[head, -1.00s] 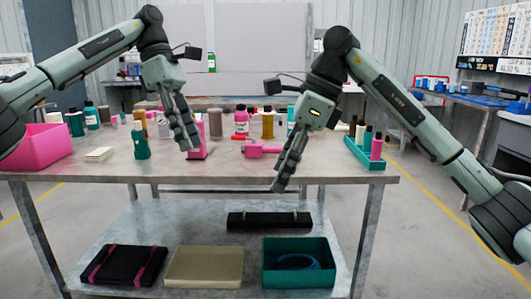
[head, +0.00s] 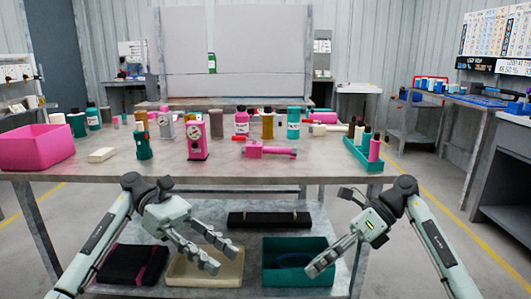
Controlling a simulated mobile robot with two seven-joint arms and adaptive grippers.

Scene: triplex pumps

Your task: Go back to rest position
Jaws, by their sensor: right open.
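My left gripper (head: 229,260) hangs low in front of the table, at the left of centre. Its two fingers are spread apart with nothing between them. My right gripper (head: 313,270) is also low in front of the table, to the right of centre, and points down to the left. Its fingers overlap in this view, and it holds nothing that I can see. Both grippers are in front of the lower shelf, below the tabletop edge, and are apart from each other.
The metal table (head: 240,176) carries a pink bin (head: 35,148), a pink pump-like part (head: 197,142), a pink tool (head: 268,150), a green tray (head: 362,155) with bottles and several other bottles. The lower shelf holds a beige tray (head: 190,282) and a teal bin (head: 296,246).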

